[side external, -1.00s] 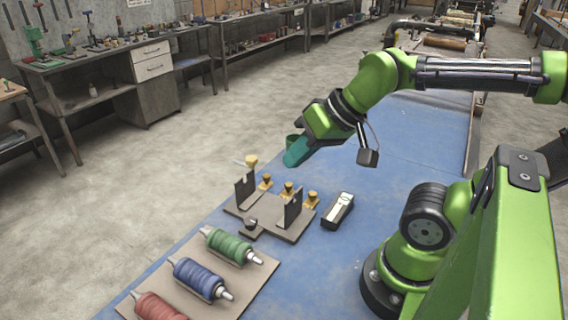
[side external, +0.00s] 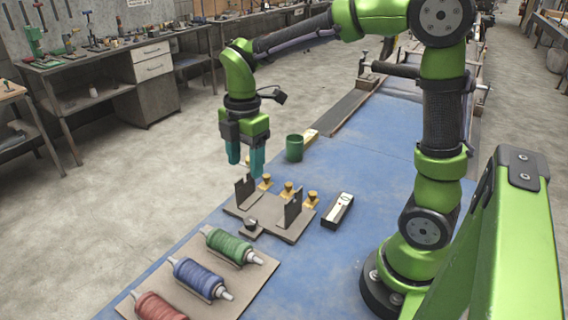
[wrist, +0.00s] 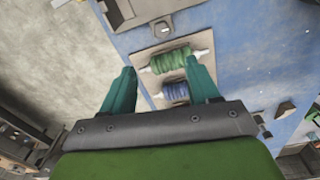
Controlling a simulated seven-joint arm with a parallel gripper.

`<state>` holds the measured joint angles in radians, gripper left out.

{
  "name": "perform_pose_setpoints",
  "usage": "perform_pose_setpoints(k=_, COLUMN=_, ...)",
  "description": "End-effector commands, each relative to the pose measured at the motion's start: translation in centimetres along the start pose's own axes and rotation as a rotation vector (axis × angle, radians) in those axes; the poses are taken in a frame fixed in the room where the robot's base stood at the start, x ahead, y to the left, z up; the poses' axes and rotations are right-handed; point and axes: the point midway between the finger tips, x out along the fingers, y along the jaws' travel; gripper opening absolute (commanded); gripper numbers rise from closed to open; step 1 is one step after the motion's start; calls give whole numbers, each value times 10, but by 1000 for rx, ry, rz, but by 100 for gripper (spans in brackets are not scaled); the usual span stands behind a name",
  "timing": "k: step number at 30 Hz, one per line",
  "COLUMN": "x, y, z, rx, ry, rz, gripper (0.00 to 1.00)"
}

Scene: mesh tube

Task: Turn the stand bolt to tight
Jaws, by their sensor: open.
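The stand (side external: 275,222) is a flat grey-brown plate with two dark upright brackets, on the blue table. A small dark bolt head (side external: 252,223) sits on a tab at its near edge. In the wrist view the bolt (wrist: 163,26) and part of the stand (wrist: 122,12) show at the top edge. Its exact angle is too small to tell. My gripper (side external: 245,168) points down, open and empty, above and behind the stand's left bracket, apart from the bolt. In the wrist view its teal fingers (wrist: 163,72) are spread.
Green (side external: 229,245), blue (side external: 200,278) and red (side external: 158,307) spools lie on a board in front of the stand. Several yellow knobbed pieces (side external: 287,190) stand behind it. A black-and-white box (side external: 338,210) lies to the right, a green cup (side external: 294,148) behind.

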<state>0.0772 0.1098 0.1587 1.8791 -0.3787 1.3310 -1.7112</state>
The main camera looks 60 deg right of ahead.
Motion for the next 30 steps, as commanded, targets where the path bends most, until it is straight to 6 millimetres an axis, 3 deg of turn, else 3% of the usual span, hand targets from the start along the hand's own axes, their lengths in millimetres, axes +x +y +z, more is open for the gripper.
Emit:
perform_pose_setpoints(k=3, x=-7, y=5, z=0, rx=-229, ry=-14, rz=-10, gripper=60)
perform_pose_setpoints(k=6, x=-9, y=3, z=1, rx=-346, ry=-16, rz=-21, gripper=60)
perform_pose_setpoints(k=14, x=6, y=1, z=2, rx=-418, ry=-15, rz=-30, gripper=60)
perform_pose_setpoints(k=30, x=119, y=-3, z=3, rx=-416, ry=-14, rz=-32, gripper=60)
